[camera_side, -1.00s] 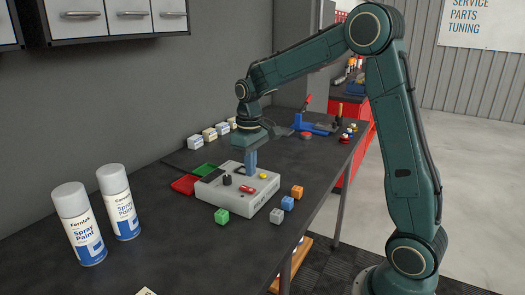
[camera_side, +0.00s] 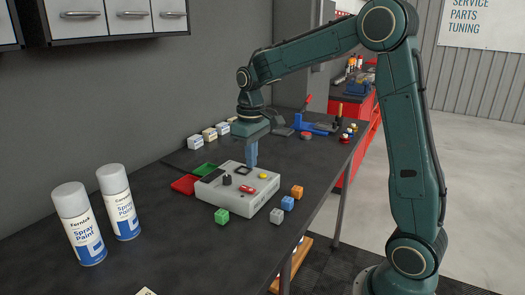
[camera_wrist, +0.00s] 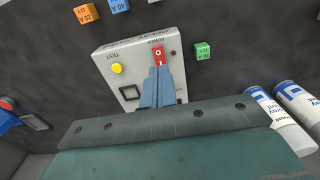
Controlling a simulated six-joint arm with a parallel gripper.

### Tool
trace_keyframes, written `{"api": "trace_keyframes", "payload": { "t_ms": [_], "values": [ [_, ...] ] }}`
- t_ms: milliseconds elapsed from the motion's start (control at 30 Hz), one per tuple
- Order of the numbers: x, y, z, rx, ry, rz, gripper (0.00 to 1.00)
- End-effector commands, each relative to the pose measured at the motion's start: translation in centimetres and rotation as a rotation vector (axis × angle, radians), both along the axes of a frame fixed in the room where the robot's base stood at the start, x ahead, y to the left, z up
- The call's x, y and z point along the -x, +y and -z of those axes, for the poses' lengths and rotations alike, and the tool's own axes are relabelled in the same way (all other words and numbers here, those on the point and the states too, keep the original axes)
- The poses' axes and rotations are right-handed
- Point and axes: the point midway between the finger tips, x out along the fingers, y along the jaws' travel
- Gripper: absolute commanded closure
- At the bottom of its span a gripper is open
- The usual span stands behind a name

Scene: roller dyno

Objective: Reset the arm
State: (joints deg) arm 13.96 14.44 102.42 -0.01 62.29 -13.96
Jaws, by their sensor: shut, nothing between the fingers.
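My gripper (camera_side: 253,164) is shut and empty, pointing down over the far part of a light grey control box (camera_side: 225,198). In the wrist view, the closed blue fingertips (camera_wrist: 159,70) overlap the lower end of a red rocker switch (camera_wrist: 158,53) marked POWER. The side view shows the red switch (camera_side: 245,189) nearer the front of the box, apart from the fingers. A yellow TEST button (camera_wrist: 117,68) is also on the box. The fingers and wrist hide part of the box's top in the wrist view.
Green (camera_side: 221,216), grey (camera_side: 276,216), blue (camera_side: 287,203) and orange (camera_side: 297,191) cubes lie around the box. Red (camera_side: 185,185) and green (camera_side: 204,169) trays sit behind it. Two spray cans (camera_side: 78,225) stand left. The dark bench top between them and the box is clear.

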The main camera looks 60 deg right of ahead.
Motion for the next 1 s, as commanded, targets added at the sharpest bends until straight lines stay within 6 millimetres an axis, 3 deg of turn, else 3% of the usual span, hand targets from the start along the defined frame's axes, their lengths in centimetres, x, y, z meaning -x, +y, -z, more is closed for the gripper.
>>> {"api": "trace_keyframes", "payload": {
  "t_ms": [267,500,1000],
  "values": [
    [3.2,2.4,-3.0,0.016,-0.078,-0.003,1.0],
    [7.4,4.7,-5.4,0.025,-0.165,-0.003,1.0],
    [16.5,8.4,-6.9,0.021,-0.349,-0.003,1.0]
  ]
}}
